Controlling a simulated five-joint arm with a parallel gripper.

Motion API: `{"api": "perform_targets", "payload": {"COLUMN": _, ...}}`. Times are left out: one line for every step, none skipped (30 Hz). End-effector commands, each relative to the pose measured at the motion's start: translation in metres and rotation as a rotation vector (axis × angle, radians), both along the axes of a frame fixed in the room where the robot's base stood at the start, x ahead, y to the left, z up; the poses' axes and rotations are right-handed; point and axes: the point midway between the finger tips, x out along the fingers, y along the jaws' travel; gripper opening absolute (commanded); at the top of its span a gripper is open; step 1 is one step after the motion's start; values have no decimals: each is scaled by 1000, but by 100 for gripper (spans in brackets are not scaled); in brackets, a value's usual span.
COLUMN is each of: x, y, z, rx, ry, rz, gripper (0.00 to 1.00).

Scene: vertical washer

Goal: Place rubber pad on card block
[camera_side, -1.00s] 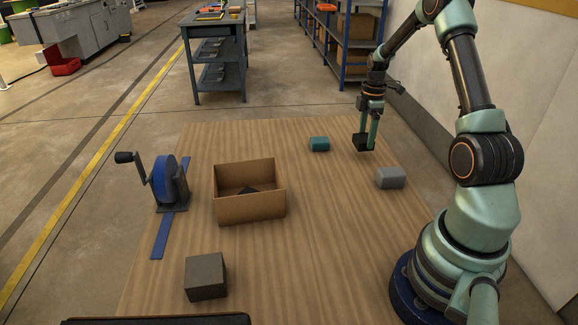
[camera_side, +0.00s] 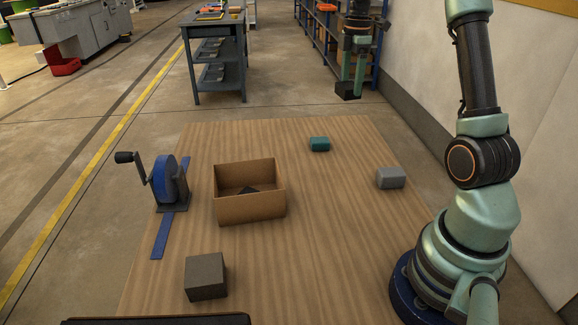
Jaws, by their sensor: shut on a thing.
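My gripper (camera_side: 352,83) is shut on a small black block, which looks like the rubber pad (camera_side: 347,91), and holds it high above the far right part of the table. A dark grey-brown block (camera_side: 205,277) sits on the table at the front left; it may be the card block, but I cannot be sure. The held pad is well apart from it and touches nothing but my fingers.
An open cardboard box (camera_side: 250,208) with something dark inside stands left of the table's middle. A blue crank wheel (camera_side: 168,182) stands at the left on a blue strip (camera_side: 162,236). The front middle is clear.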

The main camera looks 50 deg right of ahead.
Motion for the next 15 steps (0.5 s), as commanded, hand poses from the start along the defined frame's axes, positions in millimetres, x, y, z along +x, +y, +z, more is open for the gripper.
{"api": "perform_targets", "payload": {"x": 15, "y": 24, "z": 2, "rx": -1, "ry": -1, "rz": 66, "gripper": 15}}
{"api": "perform_targets", "payload": {"x": 22, "y": 37, "z": 4, "rx": 0, "ry": 0, "rz": 101, "gripper": 15}}
{"api": "perform_targets", "payload": {"x": 31, "y": 56, "z": 5, "rx": -1, "ry": -1, "rz": 149, "gripper": 15}}
{"api": "perform_targets", "payload": {"x": 37, "y": 69, "z": 7, "rx": -1, "ry": -1, "rz": 184, "gripper": 15}}
{"api": "perform_targets", "payload": {"x": 43, "y": 83, "z": 8, "rx": -1, "ry": -1, "rz": 218, "gripper": 15}}
{"api": "perform_targets", "payload": {"x": 50, "y": 102, "z": 10, "rx": -1, "ry": -1, "rz": 265, "gripper": 15}}
{"api": "perform_targets", "payload": {"x": 55, "y": 116, "z": 11, "rx": -1, "ry": -1, "rz": 300, "gripper": 15}}
{"api": "perform_targets", "payload": {"x": 59, "y": 130, "z": 12, "rx": -1, "ry": -1, "rz": 335, "gripper": 15}}
{"api": "perform_targets", "payload": {"x": 64, "y": 149, "z": 13, "rx": -1, "ry": -1, "rz": 382, "gripper": 15}}
{"api": "perform_targets", "payload": {"x": 67, "y": 163, "z": 15, "rx": -1, "ry": -1, "rz": 417, "gripper": 15}}
{"api": "perform_targets", "payload": {"x": 69, "y": 178, "z": 16, "rx": -1, "ry": -1, "rz": 453, "gripper": 15}}
{"api": "perform_targets", "payload": {"x": 72, "y": 198, "z": 18, "rx": -1, "ry": -1, "rz": 500, "gripper": 15}}
{"api": "perform_targets", "payload": {"x": 74, "y": 212, "z": 19, "rx": -1, "ry": -1, "rz": 536, "gripper": 15}}
{"api": "perform_targets", "payload": {"x": 74, "y": 227, "z": 20, "rx": 0, "ry": 0, "rz": 571, "gripper": 15}}
{"api": "perform_targets", "payload": {"x": 75, "y": 247, "z": 22, "rx": 0, "ry": 0, "rz": 617, "gripper": 15}}
